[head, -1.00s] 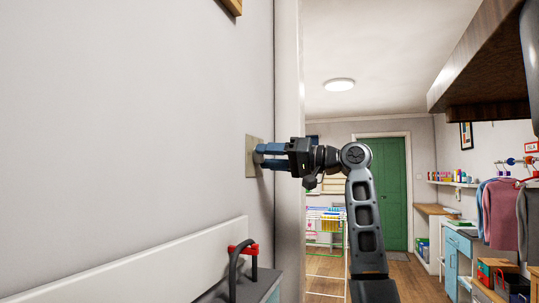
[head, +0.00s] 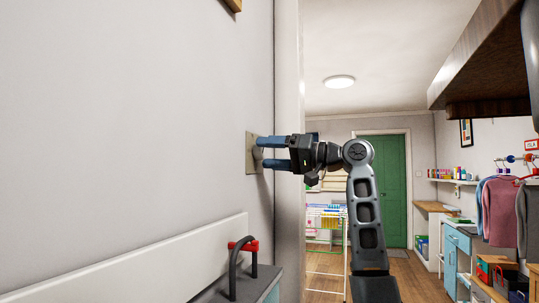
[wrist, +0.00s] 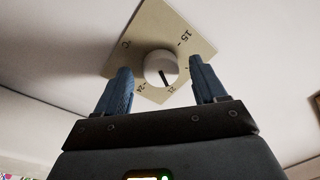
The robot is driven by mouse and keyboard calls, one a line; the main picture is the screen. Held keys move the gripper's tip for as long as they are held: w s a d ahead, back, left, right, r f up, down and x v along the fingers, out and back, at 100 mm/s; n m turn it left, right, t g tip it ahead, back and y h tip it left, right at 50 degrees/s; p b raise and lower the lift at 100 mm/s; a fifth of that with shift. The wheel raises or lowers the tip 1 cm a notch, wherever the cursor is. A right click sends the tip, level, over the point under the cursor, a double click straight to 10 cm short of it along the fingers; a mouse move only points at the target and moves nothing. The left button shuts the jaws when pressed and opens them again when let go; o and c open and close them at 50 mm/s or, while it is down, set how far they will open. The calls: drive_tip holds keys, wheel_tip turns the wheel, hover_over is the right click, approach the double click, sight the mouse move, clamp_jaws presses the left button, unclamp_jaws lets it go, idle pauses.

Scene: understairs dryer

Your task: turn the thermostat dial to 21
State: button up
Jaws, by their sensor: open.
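The thermostat plate (wrist: 150,25) is a beige square on the wall, printed with °C, 15, 21 and 24. Its round white dial (wrist: 154,63) has a black pointer line aimed down and slightly right, at or very near the 21 mark (wrist: 171,90). In the head view the plate (head: 250,165) is seen nearly edge-on and the dial (head: 257,153) is partly hidden by the fingers. My gripper (wrist: 160,85) is open, with one blue finger on each side of the dial and a visible gap to both. It also shows in the head view (head: 274,153).
A white panel (head: 130,262) juts from the wall below, with a black handle and red fitting (head: 243,246) at its end. A door frame edge (head: 290,100) stands just right of the thermostat. A dark wooden overhang (head: 485,65) is at upper right.

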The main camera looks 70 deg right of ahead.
drive_tip(key=s+b, duration=0.1)
drive_tip(key=s, duration=0.6)
drive_tip(key=shift+s+d+f, duration=0.2)
drive_tip(key=shift+d+f, duration=0.05)
drive_tip(key=shift+d, duration=0.2)
